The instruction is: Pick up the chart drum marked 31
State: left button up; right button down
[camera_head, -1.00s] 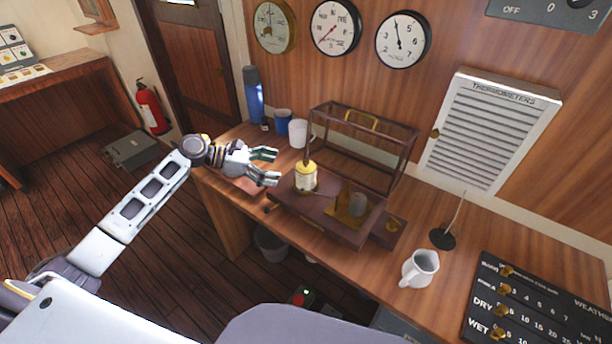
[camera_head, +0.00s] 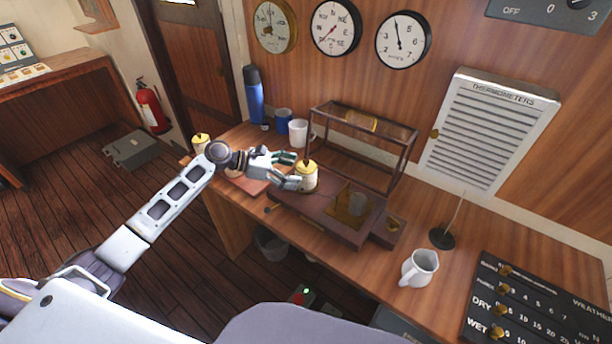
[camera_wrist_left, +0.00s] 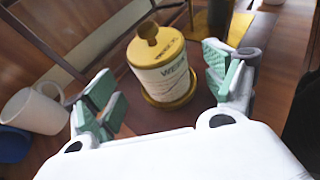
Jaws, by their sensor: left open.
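My left gripper (camera_head: 295,170) is open, just left of this drum. In the left wrist view the drum lies ahead, between the spread fingers (camera_wrist_left: 158,85), with space on both sides. A second yellow-capped drum (camera_head: 200,143) shows behind my left arm, partly hidden. My right gripper is not in view.
A glazed case frame (camera_head: 408,160) stands open behind the recorder. A blue flask (camera_head: 254,98), a blue cup (camera_head: 283,121) and a white cup (camera_head: 298,132) stand behind my gripper. A white jug (camera_head: 420,268) is at right on the desk.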

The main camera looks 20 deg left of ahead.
aim_at(306, 173)
pick_arm(q)
jog(key=shift+p+x, duration=0.3)
jog(key=shift+x, duration=2.25)
jog(key=c, duration=1.2)
jog(key=shift+r, duration=0.15)
notch_tip(306, 173, up, 18)
jog(key=shift+f, duration=0.15)
